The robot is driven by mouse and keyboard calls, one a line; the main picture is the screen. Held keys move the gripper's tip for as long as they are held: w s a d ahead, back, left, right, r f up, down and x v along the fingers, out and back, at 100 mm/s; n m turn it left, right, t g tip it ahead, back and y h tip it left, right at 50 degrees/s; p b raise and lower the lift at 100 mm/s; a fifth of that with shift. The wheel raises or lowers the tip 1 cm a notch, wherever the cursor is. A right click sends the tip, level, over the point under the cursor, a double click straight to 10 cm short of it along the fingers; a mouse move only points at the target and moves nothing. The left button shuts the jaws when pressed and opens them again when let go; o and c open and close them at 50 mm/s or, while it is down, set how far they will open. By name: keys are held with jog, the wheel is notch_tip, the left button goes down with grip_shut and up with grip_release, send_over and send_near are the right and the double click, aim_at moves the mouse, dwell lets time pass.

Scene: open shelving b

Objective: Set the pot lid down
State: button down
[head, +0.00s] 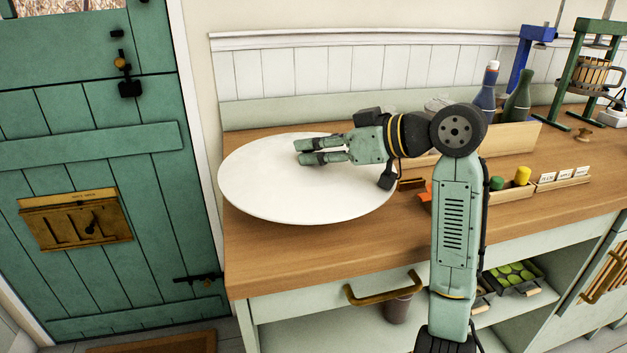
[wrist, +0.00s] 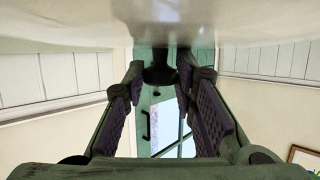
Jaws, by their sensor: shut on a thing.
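The pot lid (head: 270,190) is a large, pale, round disc over the left end of the wooden counter. My gripper (head: 303,152) lies just above it, fingers pointing left. In the wrist view, which looks upside down, the lid's glossy surface (wrist: 60,22) fills the top. A dark knob (wrist: 160,76) on the lid sits between the two fingertips of my gripper (wrist: 160,72), which is shut on it. In the head view the fingers hide the knob. I cannot tell whether the lid touches the counter or hangs a little above it.
The wooden counter (head: 300,257) is bare in front of the lid. A wooden box (head: 518,138) with bottles and a small tray (head: 512,192) with coloured items stand to the right. An orange item (head: 425,197) lies near my arm. A green door (head: 90,200) is left.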

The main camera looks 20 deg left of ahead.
aim_at(353, 174)
jog(key=shift+f, duration=3)
jog(key=shift+f, duration=0.1)
jog(key=shift+f, duration=0.1)
jog(key=c, duration=1.3)
grip_release()
jog(key=shift+r+p, duration=0.25)
jog(key=shift+p, duration=0.05)
jog(key=b+v, duration=0.2)
jog(key=v, duration=1)
jog(key=shift+s, duration=0.1)
